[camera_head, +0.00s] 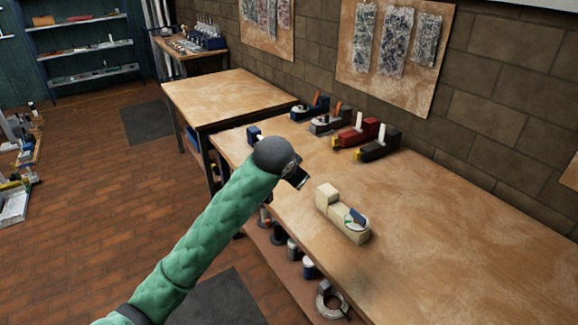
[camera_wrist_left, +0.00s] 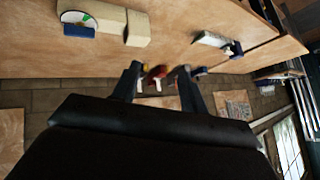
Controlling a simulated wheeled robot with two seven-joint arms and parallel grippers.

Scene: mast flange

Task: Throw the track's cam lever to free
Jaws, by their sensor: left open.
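A cream block-shaped unit (camera_head: 328,197) lies on the near part of the workbench. A white disc (camera_head: 352,222) sits on its front end with a blue lever (camera_head: 357,215) across it. In the left wrist view the unit (camera_wrist_left: 112,20) is at the upper left, with its blue lever (camera_wrist_left: 79,30) at its end. My left gripper (camera_head: 300,181) is above the bench, apart from the unit and to its left. In the left wrist view its two fingers (camera_wrist_left: 160,80) are spread with nothing held. My right gripper is out of view.
Several lever units stand along the wall, including a red one (camera_head: 357,134) and a black one (camera_head: 378,148). A small blue item (camera_head: 254,134) is at the bench's left edge. Rolls and rings sit on a shelf below. The bench (camera_head: 450,240) right of the cream unit is clear.

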